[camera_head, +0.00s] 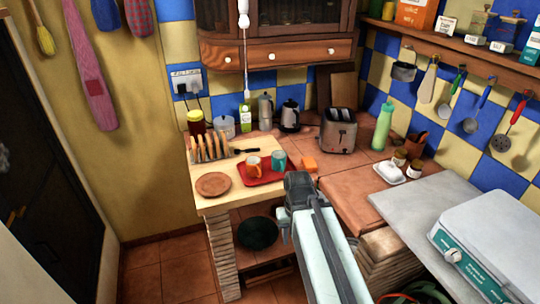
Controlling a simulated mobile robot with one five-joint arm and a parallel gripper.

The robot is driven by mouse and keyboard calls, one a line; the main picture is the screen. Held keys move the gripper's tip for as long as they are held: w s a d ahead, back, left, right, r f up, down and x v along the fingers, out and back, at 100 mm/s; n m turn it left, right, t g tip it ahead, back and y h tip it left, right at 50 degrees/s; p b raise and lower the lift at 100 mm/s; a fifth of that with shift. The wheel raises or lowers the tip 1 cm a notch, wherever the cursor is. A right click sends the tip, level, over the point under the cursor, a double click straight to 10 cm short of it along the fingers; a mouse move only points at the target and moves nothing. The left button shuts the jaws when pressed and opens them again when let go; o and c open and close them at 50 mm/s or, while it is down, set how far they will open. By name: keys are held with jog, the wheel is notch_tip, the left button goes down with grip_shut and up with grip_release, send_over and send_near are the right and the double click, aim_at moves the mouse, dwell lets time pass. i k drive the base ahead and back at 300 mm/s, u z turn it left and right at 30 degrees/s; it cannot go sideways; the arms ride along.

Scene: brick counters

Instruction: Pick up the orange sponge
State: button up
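The orange sponge (309,163) is a small orange block on the counter, just right of the red tray (262,178). It shows just beyond the end of my arm. My gripper (298,183) is at the front end of my pale arm, nearer the camera than the sponge and a little to its left in the picture. The dark end of the arm blocks the view of the fingers, so I cannot tell whether they are open. The sponge looks apart from my gripper.
The tray holds an orange mug (254,165) and a teal mug (278,160). A toaster (338,131) stands behind the sponge to the right, with a green bottle (383,126) beyond it. A wooden toast rack (209,148) and round board (213,185) are left.

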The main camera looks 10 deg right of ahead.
aim_at(309, 164)
jog(key=u, duration=0.25)
jog(key=i, duration=0.65)
jog(key=u, duration=0.65)
jog(key=k, duration=0.6)
jog(key=u, duration=0.2)
jog(key=i, duration=0.6)
jog(key=z, duration=0.2)
jog(key=k, duration=0.45)
jog(key=u, duration=0.3)
jog(key=i, duration=0.2)
jog(key=z, duration=0.15)
